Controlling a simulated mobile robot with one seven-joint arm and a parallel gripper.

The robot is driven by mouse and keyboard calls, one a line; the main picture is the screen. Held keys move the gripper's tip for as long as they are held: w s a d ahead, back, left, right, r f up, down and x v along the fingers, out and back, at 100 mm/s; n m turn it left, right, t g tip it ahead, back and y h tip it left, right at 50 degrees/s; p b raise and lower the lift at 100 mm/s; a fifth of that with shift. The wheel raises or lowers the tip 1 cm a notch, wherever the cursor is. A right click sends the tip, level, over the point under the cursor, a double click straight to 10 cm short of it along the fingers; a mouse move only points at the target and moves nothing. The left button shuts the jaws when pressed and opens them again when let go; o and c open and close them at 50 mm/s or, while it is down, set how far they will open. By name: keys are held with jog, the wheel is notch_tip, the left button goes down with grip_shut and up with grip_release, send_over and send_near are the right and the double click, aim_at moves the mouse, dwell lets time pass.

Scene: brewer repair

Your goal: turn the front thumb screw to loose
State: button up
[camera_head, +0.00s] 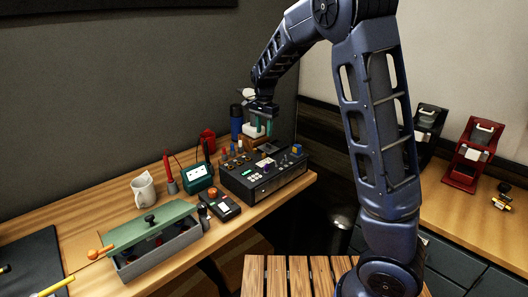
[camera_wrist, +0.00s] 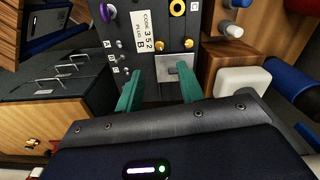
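The black brewer box (camera_head: 265,178) stands on the wooden bench, with knobs and small parts on its top. My gripper (camera_head: 263,127) is above the back of the box in the head view. In the wrist view, my gripper (camera_wrist: 160,70) has its two teal fingers spread apart with nothing held. Past the fingertips is a dark panel with two small brass screws, one on the left (camera_wrist: 160,45) and one on the right (camera_wrist: 188,43). I cannot tell which is the front thumb screw. A silver plate (camera_wrist: 180,66) lies near the right fingertip. A label (camera_wrist: 147,32) reads "CODE 352 PLUG B".
A teal meter (camera_head: 197,178) and a black handheld device (camera_head: 221,206) stand left of the box. A blue cylinder (camera_head: 236,122) and a white block (camera_wrist: 242,82) are close to my gripper.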

aim_at(264, 153)
notch_tip(264, 153, down, 10)
jog(key=shift+f, duration=0.2)
dwell(0.3)
grip_shut()
